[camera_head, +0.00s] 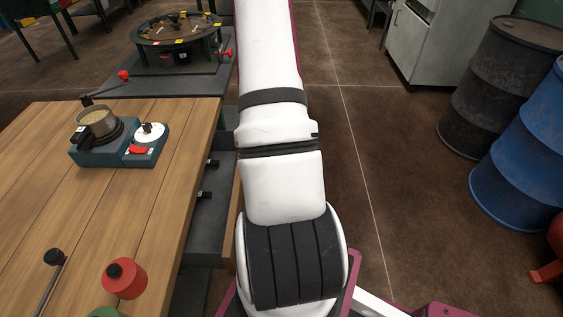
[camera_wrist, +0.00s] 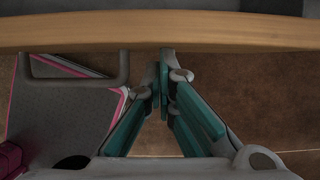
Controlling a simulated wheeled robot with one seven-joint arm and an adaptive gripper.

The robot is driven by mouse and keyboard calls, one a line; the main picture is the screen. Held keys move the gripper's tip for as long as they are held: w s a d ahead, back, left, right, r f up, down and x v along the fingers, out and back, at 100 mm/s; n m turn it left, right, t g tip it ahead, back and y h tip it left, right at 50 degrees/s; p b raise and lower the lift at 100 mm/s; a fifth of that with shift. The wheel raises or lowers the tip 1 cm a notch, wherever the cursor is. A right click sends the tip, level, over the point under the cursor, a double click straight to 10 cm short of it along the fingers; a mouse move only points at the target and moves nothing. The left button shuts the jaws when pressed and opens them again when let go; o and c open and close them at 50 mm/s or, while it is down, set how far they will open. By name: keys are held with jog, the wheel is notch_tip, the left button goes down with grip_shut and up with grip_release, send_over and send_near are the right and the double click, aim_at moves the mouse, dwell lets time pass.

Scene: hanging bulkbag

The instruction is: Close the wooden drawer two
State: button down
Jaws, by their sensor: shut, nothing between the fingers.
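An open drawer shows in the head view under the wooden table's right side, with a wooden front (camera_head: 231,225) and a dark grey inside (camera_head: 208,240). My arm partly covers it, and I cannot read which drawer number it is. In the wrist view the drawer's wooden front (camera_wrist: 230,33) runs across the top, with a grey U-shaped handle (camera_wrist: 125,72) on its left part. My gripper (camera_wrist: 162,54) is shut and empty, its fingertips at the front, right of the handle. I cannot tell whether they touch it. My gripper is hidden in the head view.
The wooden table (camera_head: 175,235) holds a blue-grey device with a pot (camera_head: 97,122) and a red knob (camera_head: 124,278). Black handles (camera_head: 207,194) show beneath its edge. A black barrel (camera_head: 495,90) and a blue barrel (camera_head: 520,160) stand right. Floor between is clear.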

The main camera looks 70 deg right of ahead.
jog(key=w+a, duration=0.1)
jog(key=w, duration=0.1)
jog(key=w+a, duration=0.1)
jog(key=w, duration=0.2)
jog(key=w+a+b, duration=0.1)
jog(key=w, duration=0.1)
jog(key=shift+w, duration=0.3)
